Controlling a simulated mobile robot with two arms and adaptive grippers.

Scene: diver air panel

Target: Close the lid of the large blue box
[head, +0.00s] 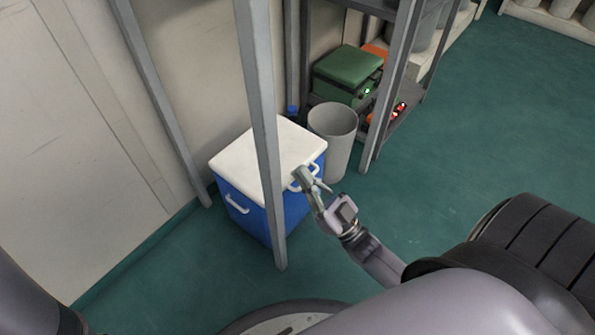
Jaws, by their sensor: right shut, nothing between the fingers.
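The large blue box (287,205) stands on the floor left of centre, with white handles on its sides. Its white lid (225,158) lies flat across the top and looks closed; any small gap at the rim cannot be told. My right gripper (311,175) is shut and empty beside the box's right side, close to the white handle there. I cannot tell whether it touches the box. My left gripper is not in view.
A grey post (262,110) stands in front of the box and hides part of it. A grey bin (334,140) stands just behind the box. A shelf with a green case (347,72) is further back. The green floor (480,115) at right is clear.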

